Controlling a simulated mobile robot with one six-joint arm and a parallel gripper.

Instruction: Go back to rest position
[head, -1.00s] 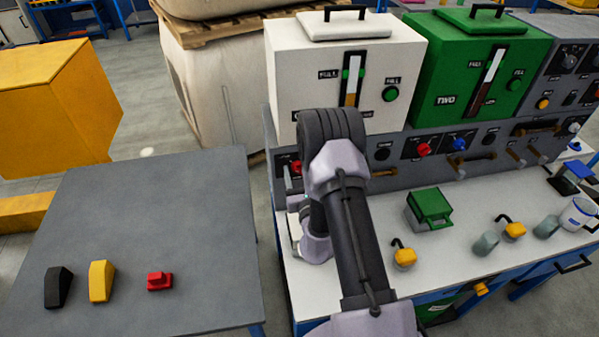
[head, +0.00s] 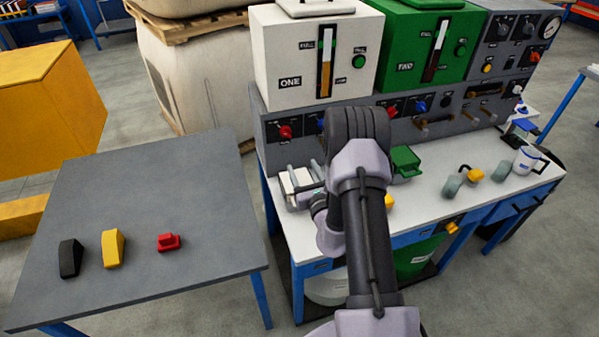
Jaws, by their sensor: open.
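My arm (head: 362,220) rises from the bottom of the head view and bends over the front of the white-topped bench (head: 290,235). Its pale wrist part (head: 330,235) shows left of the upper link, by the bench's front left part. My gripper itself cannot be made out; my own arm hides that area. I see nothing held.
A grey table (head: 150,190) at left bears a black block (head: 69,258), a yellow block (head: 113,248) and a red piece (head: 168,242). The bench bears a metal-framed fixture (head: 300,184), a green box (head: 405,162) and cups. White (head: 280,50) and green (head: 405,45) tanks stand behind.

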